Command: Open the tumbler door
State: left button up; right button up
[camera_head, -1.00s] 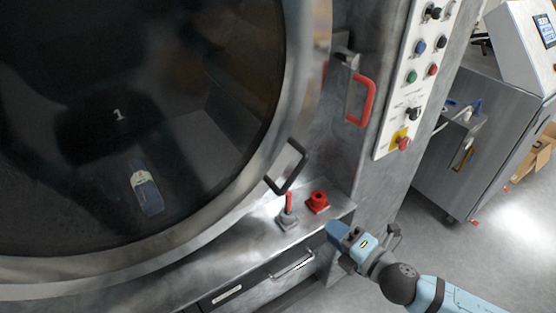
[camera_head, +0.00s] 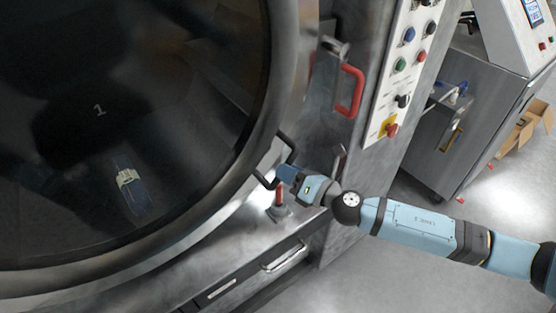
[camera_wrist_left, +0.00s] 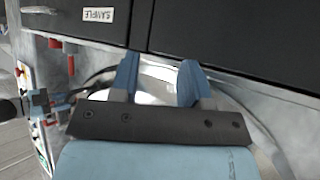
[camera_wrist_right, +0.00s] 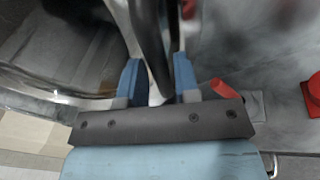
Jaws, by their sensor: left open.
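The tumbler door is a large round dark window with a metal rim (camera_head: 288,70), and it looks closed. Its black bar handle (camera_head: 289,146) sits on the lower right of the rim. My right gripper (camera_head: 282,172) is at this handle. In the right wrist view the dark handle bar (camera_wrist_right: 150,35) runs between the two spread blue fingertips (camera_wrist_right: 157,66), with no clear grip on it. My left gripper (camera_wrist_left: 158,72) is open and empty in the left wrist view. It is not seen directly in the head view.
A red handle (camera_head: 356,92) and a control panel (camera_head: 405,70) with buttons are on the frame at right. A red-tipped lever (camera_head: 279,194) stands on the ledge just below my right gripper. A grey cabinet (camera_head: 470,100) stands further right; the floor before it is clear.

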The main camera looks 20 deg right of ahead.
jog(key=x, duration=0.3)
jog(key=shift+w, duration=0.15)
grip_shut()
